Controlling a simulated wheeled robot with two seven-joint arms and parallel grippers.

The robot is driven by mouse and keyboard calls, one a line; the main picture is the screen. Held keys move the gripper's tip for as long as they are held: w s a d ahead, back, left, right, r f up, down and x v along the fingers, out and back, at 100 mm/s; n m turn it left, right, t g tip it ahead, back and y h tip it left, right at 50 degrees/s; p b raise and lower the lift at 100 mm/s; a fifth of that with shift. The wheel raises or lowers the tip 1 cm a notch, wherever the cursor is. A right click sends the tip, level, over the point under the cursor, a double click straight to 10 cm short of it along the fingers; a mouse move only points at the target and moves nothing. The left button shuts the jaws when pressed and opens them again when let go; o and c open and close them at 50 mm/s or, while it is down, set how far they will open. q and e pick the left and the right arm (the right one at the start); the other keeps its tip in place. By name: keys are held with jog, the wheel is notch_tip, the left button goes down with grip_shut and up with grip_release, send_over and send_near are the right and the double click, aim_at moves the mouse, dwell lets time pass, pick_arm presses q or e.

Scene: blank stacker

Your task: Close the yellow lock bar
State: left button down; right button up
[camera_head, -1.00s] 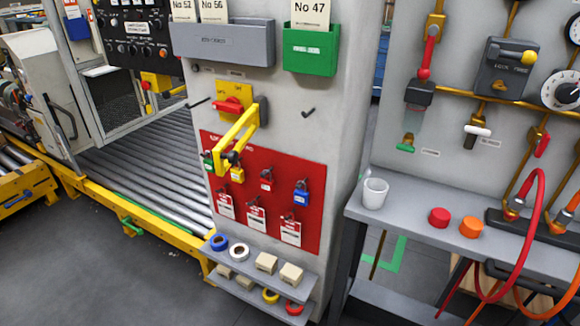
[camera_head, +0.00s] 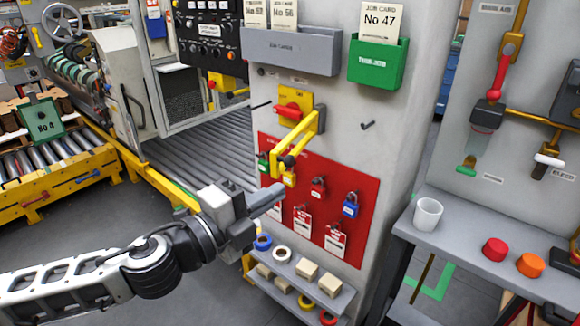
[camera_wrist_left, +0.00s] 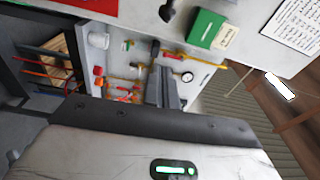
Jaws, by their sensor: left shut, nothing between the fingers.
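The yellow lock bar (camera_head: 297,137) is on the grey column in the head view. It is hinged at a bracket at its upper right and slants down to the left, standing out from the column. A red rotary switch handle (camera_head: 289,110) on a yellow plate is just above and left of it. My left gripper (camera_head: 268,198) is shut and empty, below and left of the bar's lower end, in front of the red board's lower left part. In the left wrist view its fingers (camera_wrist_left: 162,88) show pressed together. The bar is not clear in that view. My right gripper is not in view.
A red board (camera_head: 335,185) with padlocks and tags hangs below the bar. A small shelf (camera_head: 330,300) with tape rolls and blocks is beneath it. Card holders (camera_head: 290,52) are above. A bench with a white cup (camera_head: 428,213) stands to the right.

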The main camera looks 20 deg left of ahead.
pick_arm(q)
jog(key=p+x, duration=0.4)
jog(key=x, duration=0.6)
jog(key=a, duration=0.4)
jog(key=shift+a+f+b, duration=0.1)
jog(key=shift+f+b, duration=0.1)
jog(key=shift+b, duration=0.2)
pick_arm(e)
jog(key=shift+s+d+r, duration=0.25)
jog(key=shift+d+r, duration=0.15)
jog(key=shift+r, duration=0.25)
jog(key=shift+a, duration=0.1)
pick_arm(q)
jog(key=shift+a, duration=0.1)
